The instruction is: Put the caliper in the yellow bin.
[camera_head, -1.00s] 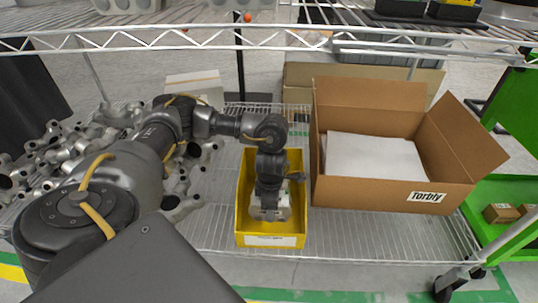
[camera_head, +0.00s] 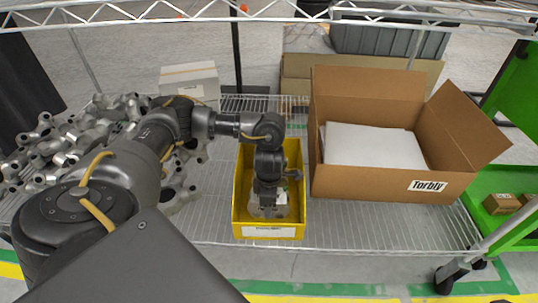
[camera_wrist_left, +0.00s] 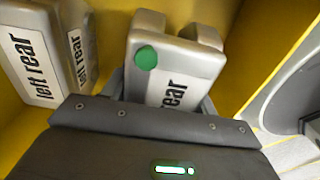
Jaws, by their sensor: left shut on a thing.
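My left gripper (camera_head: 268,195) reaches down inside the yellow bin (camera_head: 238,205) on the wire shelf. In the left wrist view, its fingers (camera_wrist_left: 165,98) are shut on a grey metal caliper (camera_wrist_left: 172,55) with a green dot and a label whose visible part reads "rear". The bin's yellow walls surround it. Another grey caliper (camera_wrist_left: 30,60) labelled "left rear" lies to the left inside the bin, apart from the held one. In the head view the gripper mostly hides the bin's contents. My right gripper is not in view.
A cardboard box (camera_head: 400,183) with white contents stands right of the bin. A pile of grey metal parts (camera_head: 75,140) lies on the left of the shelf. A small white box (camera_head: 190,80) is behind. A wire shelf rail (camera_head: 270,12) crosses above.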

